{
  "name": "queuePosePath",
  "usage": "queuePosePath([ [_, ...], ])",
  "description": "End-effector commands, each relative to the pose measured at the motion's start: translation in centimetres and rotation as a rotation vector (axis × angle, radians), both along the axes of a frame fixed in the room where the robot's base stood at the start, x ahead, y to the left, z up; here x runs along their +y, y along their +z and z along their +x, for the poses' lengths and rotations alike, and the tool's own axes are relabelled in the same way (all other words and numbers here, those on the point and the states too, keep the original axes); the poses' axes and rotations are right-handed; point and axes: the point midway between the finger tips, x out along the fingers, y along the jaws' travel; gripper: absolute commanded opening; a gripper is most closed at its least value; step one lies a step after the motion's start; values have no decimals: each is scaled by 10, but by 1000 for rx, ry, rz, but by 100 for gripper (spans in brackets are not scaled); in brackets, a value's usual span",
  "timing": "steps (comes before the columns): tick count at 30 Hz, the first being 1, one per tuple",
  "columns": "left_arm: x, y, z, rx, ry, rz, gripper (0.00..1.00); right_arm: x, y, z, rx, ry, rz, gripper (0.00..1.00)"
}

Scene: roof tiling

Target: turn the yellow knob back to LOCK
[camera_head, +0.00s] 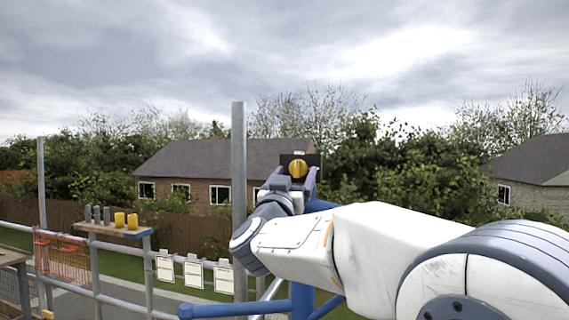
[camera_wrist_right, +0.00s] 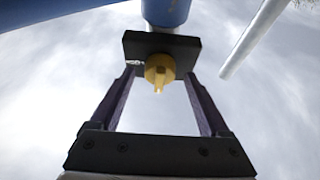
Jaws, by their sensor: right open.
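The yellow knob (camera_head: 298,168) sits on the face of a black box (camera_head: 313,159) ahead of me. In the right wrist view the knob (camera_wrist_right: 160,69) has a narrow ridge pointing toward the lower edge of the picture. The black box (camera_wrist_right: 187,48) is mounted on a blue pipe and has a small pale marking left of the knob, too small to read. My right gripper (camera_wrist_right: 160,76) is open, its two purple fingers on either side of the knob with gaps between. In the head view the right gripper (camera_head: 291,180) partly covers the box. My left gripper is out of view.
A grey upright pole (camera_head: 239,150) stands just left of my right gripper. Blue pipes (camera_head: 303,300) run below it. Further left a wooden shelf (camera_head: 105,229) holds grey and yellow cylinders, and white tags (camera_head: 193,273) hang on the rail.

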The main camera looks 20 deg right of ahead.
Motion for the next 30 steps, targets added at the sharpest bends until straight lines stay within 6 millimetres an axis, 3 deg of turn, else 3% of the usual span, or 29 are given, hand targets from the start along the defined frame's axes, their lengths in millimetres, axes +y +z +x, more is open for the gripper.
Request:
queuePosePath([
  [11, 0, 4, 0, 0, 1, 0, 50, -4, 2, 6, 1, 1, 0, 80],
  [12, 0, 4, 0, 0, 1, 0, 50, -4, 2, 6, 1, 1, 0, 72],
  [18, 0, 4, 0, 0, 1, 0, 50, -4, 2, 6, 1, 1, 0, 0],
  [30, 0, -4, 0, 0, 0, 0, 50, -3, 0, 7, -41, 0, 61, 0],
])
